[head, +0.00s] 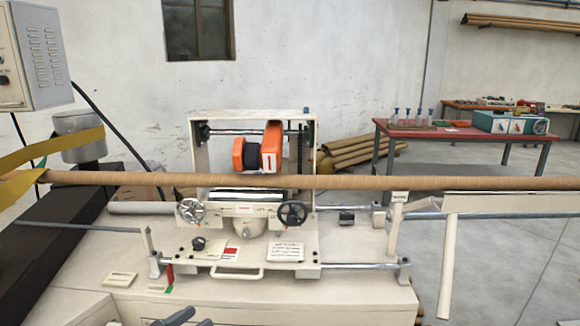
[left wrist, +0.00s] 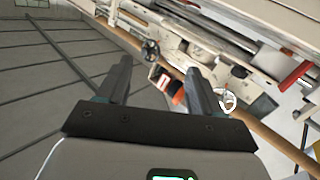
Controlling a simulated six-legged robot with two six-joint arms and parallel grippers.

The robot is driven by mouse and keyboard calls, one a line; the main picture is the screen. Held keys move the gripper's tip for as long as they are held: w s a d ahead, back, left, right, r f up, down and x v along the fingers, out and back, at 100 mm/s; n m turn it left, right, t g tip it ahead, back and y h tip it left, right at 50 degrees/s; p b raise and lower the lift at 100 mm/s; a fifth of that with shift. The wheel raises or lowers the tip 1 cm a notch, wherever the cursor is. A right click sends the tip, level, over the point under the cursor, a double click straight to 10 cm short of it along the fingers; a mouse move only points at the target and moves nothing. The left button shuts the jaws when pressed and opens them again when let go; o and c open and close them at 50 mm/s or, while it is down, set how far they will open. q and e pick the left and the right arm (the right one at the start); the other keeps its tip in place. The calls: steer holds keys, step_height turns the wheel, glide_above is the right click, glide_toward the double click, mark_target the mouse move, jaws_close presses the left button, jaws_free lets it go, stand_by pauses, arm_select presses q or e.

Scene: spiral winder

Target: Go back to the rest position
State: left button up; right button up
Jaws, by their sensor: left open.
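My left gripper (head: 186,318) shows only as a small dark piece at the bottom edge of the head view, in front of the spiral winder. In the left wrist view my left gripper (left wrist: 158,72) has its two dark fingers spread apart, with nothing held between them. The spiral winder (head: 240,262) stands ahead, with two handwheels and an orange-and-black unit (head: 258,150). A long brown paper tube (head: 350,183) runs across it from left to right. The gripper appears clear of the machine. My right gripper is not in view.
A grey control box (head: 40,55) and yellow strip (head: 60,146) are at the left. A red-topped table (head: 425,131) with bottles stands at the back right. Brown tubes (head: 360,150) lie behind the winder. Grey floor at the right is open.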

arm_select(q)
steer(key=s+d+f+n+g+y+p, duration=0.1)
steer(key=s+d+f+n+g+y, duration=0.15)
steer(key=s+d+f, duration=0.45)
steer(key=s+d+f+n+g+y+p, duration=0.25)
steer(key=s+d+f+n, duration=0.2)
steer(key=f, duration=0.55)
steer(key=s+f+g+y, duration=0.1)
steer(key=s+f+g, duration=0.2)
steer(key=s, duration=0.7)
steer(key=s+a+f+n+g+y, duration=0.1)
steer(key=s+f+g, duration=0.3)
steer(key=s, duration=0.5)
steer(key=shift+s+a+g+b, duration=0.3)
steer(key=shift+s+g+b, duration=0.15)
steer(key=shift+g, duration=0.25)
steer(key=shift+w, duration=0.1)
steer(key=c, duration=0.4)
steer(key=shift+c, duration=0.2)
steer(key=shift+d, duration=0.1)
